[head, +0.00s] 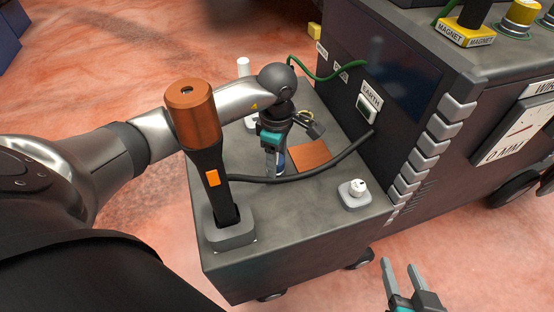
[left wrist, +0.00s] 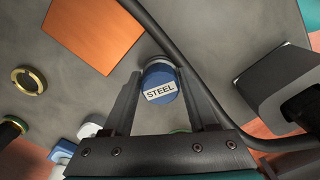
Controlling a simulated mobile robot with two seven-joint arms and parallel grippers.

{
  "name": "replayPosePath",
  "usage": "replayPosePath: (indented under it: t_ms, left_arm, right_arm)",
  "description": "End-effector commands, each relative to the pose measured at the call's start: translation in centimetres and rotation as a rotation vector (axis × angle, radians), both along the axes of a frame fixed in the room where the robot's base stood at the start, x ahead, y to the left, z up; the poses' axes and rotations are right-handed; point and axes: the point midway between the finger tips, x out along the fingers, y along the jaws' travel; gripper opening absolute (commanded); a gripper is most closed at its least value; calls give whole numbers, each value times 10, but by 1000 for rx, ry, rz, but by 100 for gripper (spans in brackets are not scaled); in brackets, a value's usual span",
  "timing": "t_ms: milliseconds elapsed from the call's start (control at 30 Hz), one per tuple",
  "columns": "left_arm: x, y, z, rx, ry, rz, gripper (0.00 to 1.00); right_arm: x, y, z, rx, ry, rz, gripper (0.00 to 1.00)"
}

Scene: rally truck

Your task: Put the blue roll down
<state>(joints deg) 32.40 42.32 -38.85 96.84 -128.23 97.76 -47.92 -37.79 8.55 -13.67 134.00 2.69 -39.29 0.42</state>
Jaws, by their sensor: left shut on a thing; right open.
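The blue roll (left wrist: 159,84) has a white "STEEL" label and sits between the fingertips of my left gripper (left wrist: 160,90) in the left wrist view. In the head view my left gripper (head: 273,165) points down over the grey cart top (head: 310,208), and the blue roll (head: 281,160) is mostly hidden by the fingers. The roll is low over the cart top; I cannot tell whether it touches it. My right gripper (head: 400,267) is open and empty, off the cart's front right side.
An orange-topped tool (head: 193,115) stands in a holder at the cart's front left. A black cable (head: 310,172) runs past my left gripper to the EARTH socket (head: 367,107). A copper plate (head: 310,155) and white knob (head: 354,193) are nearby. Some cart top between them is bare.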

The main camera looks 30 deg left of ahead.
Motion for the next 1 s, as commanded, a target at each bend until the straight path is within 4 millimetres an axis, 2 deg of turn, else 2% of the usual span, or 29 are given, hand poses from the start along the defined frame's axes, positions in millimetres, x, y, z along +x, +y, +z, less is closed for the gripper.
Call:
replayPosePath:
  t_ms: [233, 267, 500, 867, 1000]
  left_arm:
    - [0, 0, -3, 0, -1, 0, 0]
    - [0, 0, -3, 0, -1, 0, 61]
    - [0, 0, -2, 0, 0, 0, 88]
    - [0, 0, -1, 0, 0, 0, 88]
    - [0, 0, 6, 1, -1, 0, 88]
  right_arm:
    - [1, 4, -1, 16, -27, 3, 50]
    - [1, 4, 0, 16, -27, 3, 50]
    - [1, 3, 1, 15, -27, 2, 50]
    - [0, 3, 0, 10, -16, 3, 50]
    - [0, -5, 2, -18, 27, -5, 50]
